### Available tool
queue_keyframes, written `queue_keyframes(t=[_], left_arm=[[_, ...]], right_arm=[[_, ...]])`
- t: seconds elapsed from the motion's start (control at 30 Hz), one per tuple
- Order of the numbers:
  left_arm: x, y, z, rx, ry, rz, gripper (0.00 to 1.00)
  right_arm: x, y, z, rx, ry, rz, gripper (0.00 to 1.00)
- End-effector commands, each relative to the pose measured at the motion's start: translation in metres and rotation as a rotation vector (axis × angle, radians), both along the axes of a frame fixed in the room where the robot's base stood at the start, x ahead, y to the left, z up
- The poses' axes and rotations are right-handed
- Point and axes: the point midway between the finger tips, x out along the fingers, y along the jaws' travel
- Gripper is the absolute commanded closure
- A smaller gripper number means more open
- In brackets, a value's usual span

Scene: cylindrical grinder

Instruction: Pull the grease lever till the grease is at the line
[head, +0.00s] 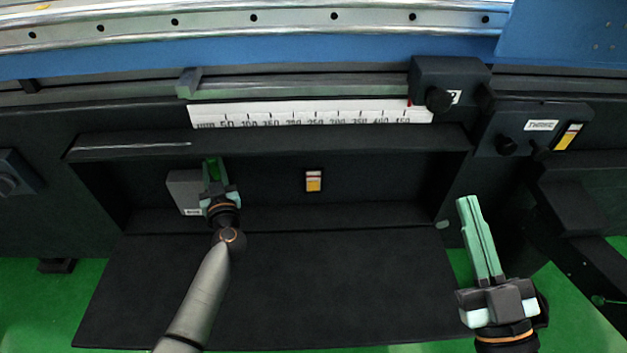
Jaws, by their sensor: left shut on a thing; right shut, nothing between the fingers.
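A small grey box (183,187), which looks like the grease unit, sits in the dark recess of the machine front, with a small white label low on it. My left gripper (211,166) is at the right side of this box, its green fingers pointing into the recess. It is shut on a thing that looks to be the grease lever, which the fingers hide. I cannot make out the grease or its line. My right gripper (468,202) is shut and empty, over the green floor right of the dark panel, well apart from the box.
A dark ledge (270,143) overhangs the recess, with a white scale (310,113) above it. A yellow warning label (313,181) is on the recess's back wall. A dark block with a knob (440,99) is at upper right. The dark lower panel (330,285) is clear in the middle.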

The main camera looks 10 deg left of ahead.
Motion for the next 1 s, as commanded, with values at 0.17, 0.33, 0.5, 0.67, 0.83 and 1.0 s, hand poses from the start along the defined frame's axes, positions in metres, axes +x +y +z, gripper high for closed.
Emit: queue_keyframes(t=[0.17,0.33,0.5,0.67,0.83,1.0], left_arm=[[-0.005,-0.001,-0.005,0.008,-0.032,0.001,1.0],[-0.011,-0.003,-0.007,0.017,-0.067,0.0,1.0],[-0.016,-0.003,-0.008,0.026,-0.102,0.0,1.0],[-0.02,-0.004,-0.007,0.032,-0.126,0.0,1.0],[-0.021,-0.005,-0.006,0.032,-0.131,0.0,1.0],[-0.021,-0.005,-0.006,0.032,-0.131,0.0,1.0]], right_arm=[[0.0,0.0,-0.013,0.0,0.0,0.0,1.0],[0.0,0.0,-0.023,0.001,-0.001,0.001,1.0],[-0.001,0.0,-0.033,0.001,-0.001,0.001,1.0],[-0.001,0.0,-0.038,0.001,-0.001,0.001,1.0],[-0.001,0.0,-0.038,0.001,-0.001,0.001,1.0],[-0.001,0.0,-0.038,0.002,0.0,0.001,1.0]])
